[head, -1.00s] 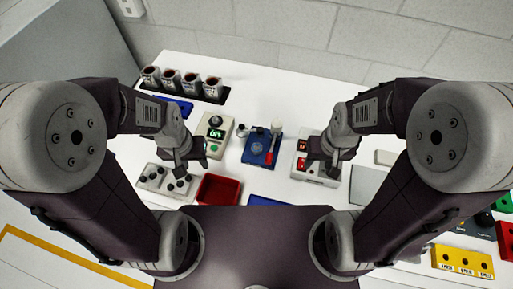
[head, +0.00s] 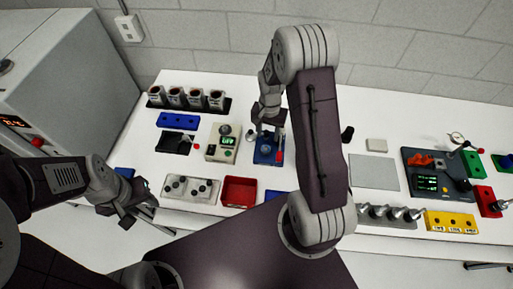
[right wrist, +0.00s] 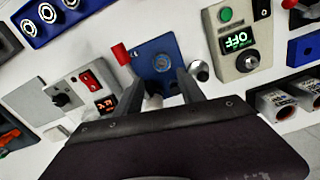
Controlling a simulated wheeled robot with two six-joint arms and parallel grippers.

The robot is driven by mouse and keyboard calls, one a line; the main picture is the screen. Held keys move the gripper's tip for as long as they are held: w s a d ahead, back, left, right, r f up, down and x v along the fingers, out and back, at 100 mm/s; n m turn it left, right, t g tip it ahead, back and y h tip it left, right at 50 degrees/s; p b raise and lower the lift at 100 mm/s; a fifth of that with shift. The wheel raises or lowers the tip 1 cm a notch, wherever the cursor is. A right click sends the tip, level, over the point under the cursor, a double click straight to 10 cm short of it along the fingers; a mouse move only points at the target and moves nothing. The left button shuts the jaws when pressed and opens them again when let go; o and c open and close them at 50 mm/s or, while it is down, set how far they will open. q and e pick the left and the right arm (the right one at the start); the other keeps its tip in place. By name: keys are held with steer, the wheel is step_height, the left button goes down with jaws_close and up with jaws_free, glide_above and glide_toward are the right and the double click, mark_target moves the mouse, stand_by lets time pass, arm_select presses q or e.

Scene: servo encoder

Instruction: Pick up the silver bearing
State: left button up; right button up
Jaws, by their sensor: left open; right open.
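A small silver cylindrical part, which looks like the bearing (head: 251,134), stands on the white table between the OFF box and the blue fixture. In the right wrist view the silver part (right wrist: 200,71) is just right of my right gripper's fingers. The blue fixture (head: 265,156) has a red handle; it also shows in the right wrist view (right wrist: 152,56), with a round metal seat. My right gripper (head: 268,130) is open and empty over the fixture, its fingers (right wrist: 161,88) framing the seat. My left gripper (head: 138,208) is open and empty near the table's front left edge.
The OFF box (head: 221,143) stands left of the bearing. A red tray (head: 239,190) is in front, beside a grey knob panel (head: 190,188). Several cups (head: 187,98) stand at the back left. My right arm hides part of the table's middle.

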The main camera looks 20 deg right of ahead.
mark_target(266, 148)
step_height(266, 148, down, 4)
steer(key=shift+d+r+p, duration=0.1)
steer(key=shift+r+p, duration=0.15)
steer(key=shift+p, duration=0.3)
steer(key=shift+a+f, duration=0.25)
steer(key=shift+a, duration=0.1)
steer(key=f, duration=0.1)
steer(key=f+p, duration=0.1)
steer(key=f, duration=0.1)
steer(key=f+p, duration=0.1)
steer(key=shift+w+d+f, duration=0.15)
steer(key=shift+d+f, duration=0.1)
steer(key=shift+f, duration=0.35)
steer(key=shift+a, duration=0.2)
steer(key=shift+d, duration=0.1)
jaws_close()
